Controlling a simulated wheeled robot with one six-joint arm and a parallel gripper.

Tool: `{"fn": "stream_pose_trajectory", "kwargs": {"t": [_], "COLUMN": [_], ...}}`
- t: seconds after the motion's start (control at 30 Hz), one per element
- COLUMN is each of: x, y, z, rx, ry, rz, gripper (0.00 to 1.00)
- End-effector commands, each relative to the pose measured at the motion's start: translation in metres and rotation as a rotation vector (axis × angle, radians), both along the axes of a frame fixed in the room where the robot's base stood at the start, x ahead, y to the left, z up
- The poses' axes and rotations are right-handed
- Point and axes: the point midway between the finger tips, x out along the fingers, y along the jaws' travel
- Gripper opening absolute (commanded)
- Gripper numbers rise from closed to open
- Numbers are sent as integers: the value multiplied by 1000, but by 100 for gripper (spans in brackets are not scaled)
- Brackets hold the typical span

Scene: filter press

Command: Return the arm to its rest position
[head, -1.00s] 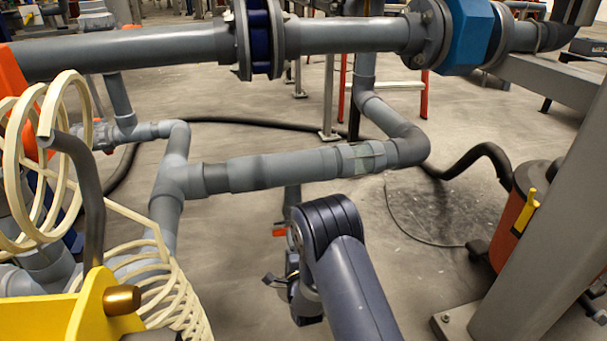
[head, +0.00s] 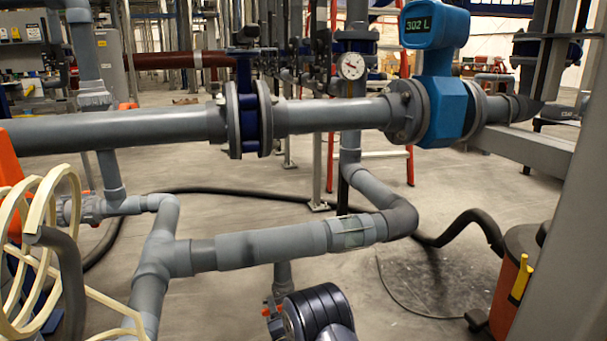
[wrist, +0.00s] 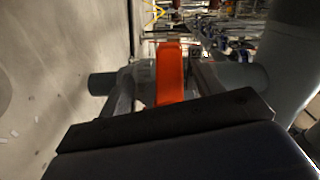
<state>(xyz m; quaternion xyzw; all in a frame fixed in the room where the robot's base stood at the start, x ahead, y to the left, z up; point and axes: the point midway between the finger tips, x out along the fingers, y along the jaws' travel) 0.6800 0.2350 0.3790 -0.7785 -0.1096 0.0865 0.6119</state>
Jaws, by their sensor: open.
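My arm (head: 318,312) shows at the bottom of the head view, just below the grey horizontal pipe. My gripper (wrist: 163,82) is open in the wrist view, with its dark body across the bottom. An orange handle (wrist: 170,72) on grey pipework lies ahead, between the finger lines in the picture. I cannot tell whether it touches the fingers. In the head view a small orange-red part (head: 266,311) shows beside the arm, and the gripper is mostly hidden or cut off there.
A grey pipe with a clear section (head: 351,232) crosses above my arm. A blue meter (head: 440,105) reads 302 L near a round gauge (head: 351,66). A cream coiled hose (head: 38,250) is at left, a grey post (head: 560,240) at right.

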Motion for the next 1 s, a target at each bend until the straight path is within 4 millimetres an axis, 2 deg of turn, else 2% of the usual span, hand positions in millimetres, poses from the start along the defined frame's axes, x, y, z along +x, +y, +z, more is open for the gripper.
{"fn": "stream_pose_trajectory", "kwargs": {"t": [0.53, 0.93, 1.0], "x": [0, -1, -13], "y": [0, 1, -2], "z": [1, 12, 12], "rx": [15, 287, 312], "ry": [3, 81, 92], "rz": [0, 0, -1], "gripper": [62, 62, 62]}}
